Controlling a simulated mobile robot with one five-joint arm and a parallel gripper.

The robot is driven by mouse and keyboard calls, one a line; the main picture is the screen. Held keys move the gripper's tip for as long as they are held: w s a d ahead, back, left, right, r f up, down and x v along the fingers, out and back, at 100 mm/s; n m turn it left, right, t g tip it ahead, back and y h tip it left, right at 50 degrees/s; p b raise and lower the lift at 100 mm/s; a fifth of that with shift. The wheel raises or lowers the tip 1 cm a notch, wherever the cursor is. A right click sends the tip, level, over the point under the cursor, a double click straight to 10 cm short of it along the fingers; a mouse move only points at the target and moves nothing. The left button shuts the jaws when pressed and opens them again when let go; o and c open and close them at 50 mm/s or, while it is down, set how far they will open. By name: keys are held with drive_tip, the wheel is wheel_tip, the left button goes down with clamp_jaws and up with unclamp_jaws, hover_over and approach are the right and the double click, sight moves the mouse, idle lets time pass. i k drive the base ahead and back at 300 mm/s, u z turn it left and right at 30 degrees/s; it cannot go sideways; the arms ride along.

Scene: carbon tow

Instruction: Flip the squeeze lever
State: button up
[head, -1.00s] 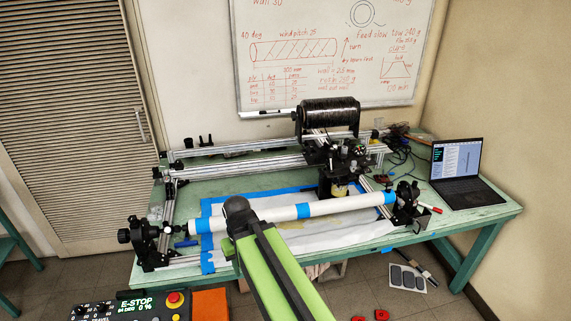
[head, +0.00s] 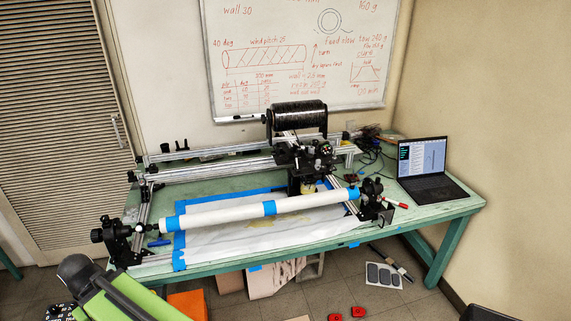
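The winding machine (head: 215,170) stands on the green table with its long white tube (head: 215,216) across the front, wrapped in blue tape bands. Its carriage (head: 305,160) sits right of the middle under a black tow spool (head: 299,118). The squeeze lever cannot be told apart among the small dark parts of the carriage. My green arm with a dark rounded joint shows at the lower left, in front of the table. My gripper cannot be seen.
An open laptop (head: 428,172) stands at the table's right end, near loose cables and a red-capped marker (head: 395,204). White sheet edged with blue tape lies under the tube. Red pieces (head: 333,313) and a grey-padded card (head: 383,276) lie on the floor. Floor right of my arm is partly clear.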

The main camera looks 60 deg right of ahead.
sight(295, 155)
drive_tip(key=u, duration=0.15)
drive_tip(key=k, duration=0.9)
drive_tip(key=z, duration=0.9)
drive_tip(key=i, duration=0.95)
